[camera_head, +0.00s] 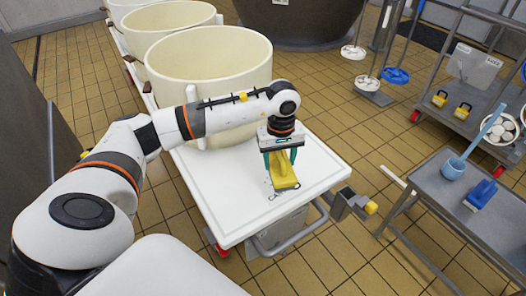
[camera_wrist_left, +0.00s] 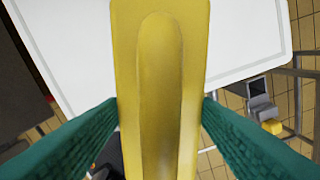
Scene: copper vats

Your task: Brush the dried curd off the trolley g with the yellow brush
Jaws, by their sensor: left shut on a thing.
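The trolley (camera_head: 228,219) has a white top, and a large cream vat stands at its far end. My left gripper (camera_head: 280,158) is over the right part of this top. Its green fingers are shut on the yellow brush (camera_head: 285,176). In the left wrist view the yellow brush (camera_wrist_left: 160,80) fills the middle between the fingers (camera_wrist_left: 160,125). The brush is at or just above the white top; I cannot tell if it touches. Small dark marks show beside the brush; I cannot tell whether they are curd. The bristles are hidden. My right gripper is not in view.
The cream vat (camera_head: 208,62) is behind my left arm. A grey bracket with a yellow knob (camera_head: 370,207) sticks out at the trolley's right. A grey side table (camera_head: 440,205) holds a blue ladle (camera_head: 453,169) and a blue brush (camera_head: 481,194). Tiled floor lies between.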

